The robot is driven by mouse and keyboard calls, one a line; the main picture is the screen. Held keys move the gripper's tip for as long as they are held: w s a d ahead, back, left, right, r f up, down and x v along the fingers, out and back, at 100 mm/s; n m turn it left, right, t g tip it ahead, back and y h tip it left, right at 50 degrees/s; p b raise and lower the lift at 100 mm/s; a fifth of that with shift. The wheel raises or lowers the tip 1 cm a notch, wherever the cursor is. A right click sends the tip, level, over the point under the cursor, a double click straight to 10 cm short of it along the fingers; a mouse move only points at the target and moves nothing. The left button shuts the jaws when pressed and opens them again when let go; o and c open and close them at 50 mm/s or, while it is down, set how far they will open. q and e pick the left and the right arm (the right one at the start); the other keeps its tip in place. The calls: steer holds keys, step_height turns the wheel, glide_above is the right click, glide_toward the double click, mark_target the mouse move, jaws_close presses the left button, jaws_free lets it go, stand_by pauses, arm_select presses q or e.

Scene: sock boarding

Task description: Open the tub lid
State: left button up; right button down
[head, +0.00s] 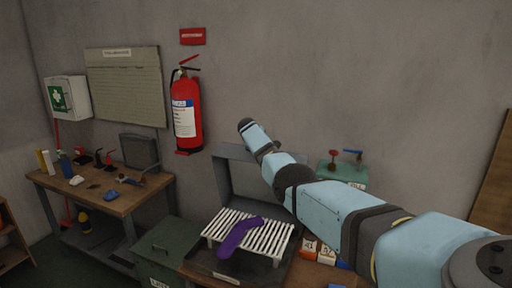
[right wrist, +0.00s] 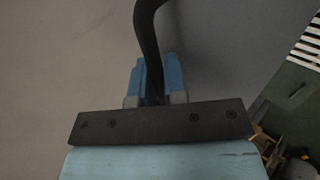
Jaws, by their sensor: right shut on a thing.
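The tub (head: 235,275), dark with a slatted white rack (head: 212,233), stands low in the middle of the head view. A grey framed panel that looks like its lid (head: 240,178) stands raised behind the rack, its right part covered by my right arm. In the right wrist view the blue fingers of my right gripper (right wrist: 158,85) are shut around a dark curved bar that looks like a handle (right wrist: 148,35). In the head view the fingers and handle cannot be made out. My left gripper is not in view.
A purple sock (head: 240,235) lies on the rack. A green box (head: 165,250) stands to the left, and a workbench (head: 110,200) with tools is further left. A red fire extinguisher (head: 186,115) hangs on the wall.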

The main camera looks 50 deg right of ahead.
steer(key=c, duration=1.2)
jaws_free()
steer(key=shift+f, duration=0.1)
steer(key=shift+a, duration=0.1)
steer(key=shift+b+v, duration=0.65)
steer(key=shift+v, duration=6.25)
steer(key=shift+o, duration=0.2)
